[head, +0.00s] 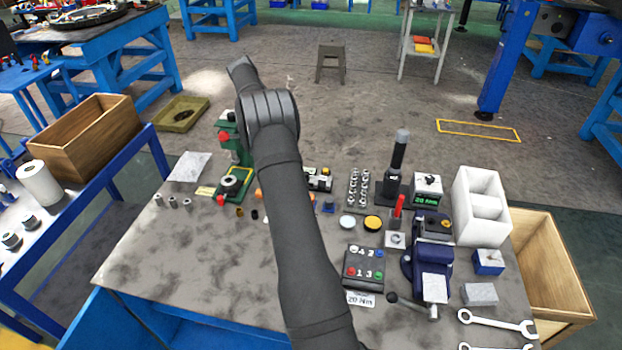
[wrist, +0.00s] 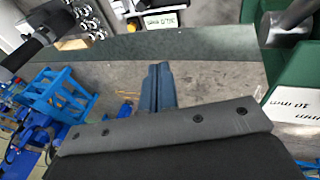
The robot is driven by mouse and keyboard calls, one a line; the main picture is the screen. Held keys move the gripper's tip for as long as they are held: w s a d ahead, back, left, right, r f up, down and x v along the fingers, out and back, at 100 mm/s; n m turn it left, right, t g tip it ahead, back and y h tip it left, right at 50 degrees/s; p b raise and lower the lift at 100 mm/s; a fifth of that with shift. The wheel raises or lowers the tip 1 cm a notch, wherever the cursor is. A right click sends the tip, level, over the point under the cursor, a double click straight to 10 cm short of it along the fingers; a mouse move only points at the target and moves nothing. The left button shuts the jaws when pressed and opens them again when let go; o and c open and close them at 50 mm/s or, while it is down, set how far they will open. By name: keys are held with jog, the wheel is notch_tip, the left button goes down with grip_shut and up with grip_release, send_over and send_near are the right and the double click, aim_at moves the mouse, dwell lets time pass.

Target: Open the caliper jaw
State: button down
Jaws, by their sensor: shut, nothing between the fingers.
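My gripper (wrist: 160,70) shows in the wrist view as two dark blue fingers side by side, shut and empty. They lie over the bench edge and the floor, apart from any object. In the head view my arm reaches up over the bench and hides the fingers. No caliper jaw can be made out for certain. A small metallic and black device (head: 318,180), possibly the caliper, sits just right of my arm at the back of the bench, partly hidden. A white card with a mm reading (wrist: 162,20) shows at the top of the wrist view.
A green press (head: 235,150) stands close left of my arm. A socket rack (head: 358,188), a black upright tool (head: 398,155), a button box (head: 364,263) and a blue vise (head: 432,265) stand to the right. The bench's front left (head: 190,250) is clear.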

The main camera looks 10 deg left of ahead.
jog(key=c, duration=1.6)
grip_release()
jog(key=o, duration=0.3)
jog(key=shift+s+d+f+m, duration=0.1)
jog(key=shift+s+d+m, duration=0.1)
jog(key=shift+m, duration=0.3)
jog(key=s+d+f+m, duration=0.2)
jog(key=s+d+m, duration=0.2)
jog(key=m, duration=0.6)
jog(key=shift+m, duration=0.3)
jog(key=x, duration=1.7)
jog(key=shift+a+f, duration=0.15)
jog(key=shift+f, duration=0.25)
jog(key=shift+c, duration=0.2)
